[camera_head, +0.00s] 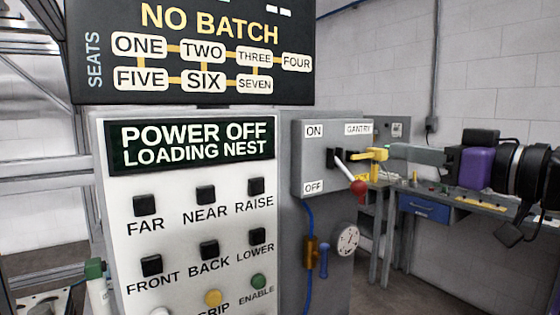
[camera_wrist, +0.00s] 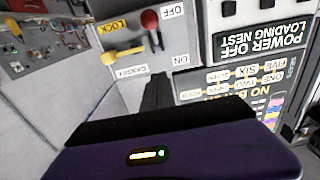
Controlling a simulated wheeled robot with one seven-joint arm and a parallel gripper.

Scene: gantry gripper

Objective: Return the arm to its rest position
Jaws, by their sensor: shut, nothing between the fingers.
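My gripper (camera_head: 394,152) reaches in from the right in the head view, its purple and black wrist behind it. Its dark fingers (camera_wrist: 156,82) are together and empty in the wrist view. They point toward the grey GANTRY switch box (camera_head: 308,157), which carries ON and OFF labels. A lever with a red knob (camera_head: 358,187) on the box points down toward OFF. A yellow lock handle (camera_head: 372,154) sits beside it, near my fingertips in the picture. Whether they touch is unclear. In the wrist view the red knob (camera_wrist: 149,19) and yellow handle (camera_wrist: 122,53) appear upside down.
A control panel (camera_head: 190,185) with several buttons shows POWER OFF, LOADING NEST. A dark NO BATCH board (camera_head: 100,20) stands above it. A workbench with a blue drawer (camera_head: 424,209) stands behind my arm. A round gauge (camera_head: 347,240) hangs below the switch box.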

